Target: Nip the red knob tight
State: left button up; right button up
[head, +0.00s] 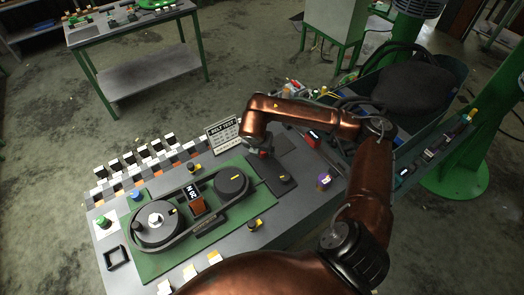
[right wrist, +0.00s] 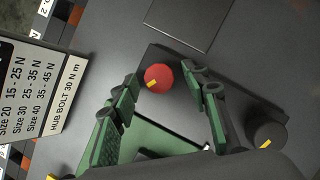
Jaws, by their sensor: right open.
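The red knob (right wrist: 158,77) is round with a yellow mark and sits on a dark plate (right wrist: 180,57) in the right wrist view. My right gripper (right wrist: 162,82) is open, with one green-padded finger on each side of the knob. The fingertips look apart from the knob, though its exact depth between them is hard to tell. In the head view my right gripper (head: 263,153) points down over the far end of the dark plate and mostly hides the knob. My left gripper is not in view.
A black knob (right wrist: 268,134) sits at the plate's other end. A belt drive with two pulleys (head: 158,222) lies on the green board to the left. A "BELT TEST" sign (head: 222,131) stands close beside my gripper. A purple-topped item (head: 323,181) stands to the right.

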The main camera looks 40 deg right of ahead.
jog(key=v, duration=1.1)
jog(key=shift+a+r, duration=0.15)
jog(key=shift+r, duration=0.2)
jog(key=shift+s, duration=0.15)
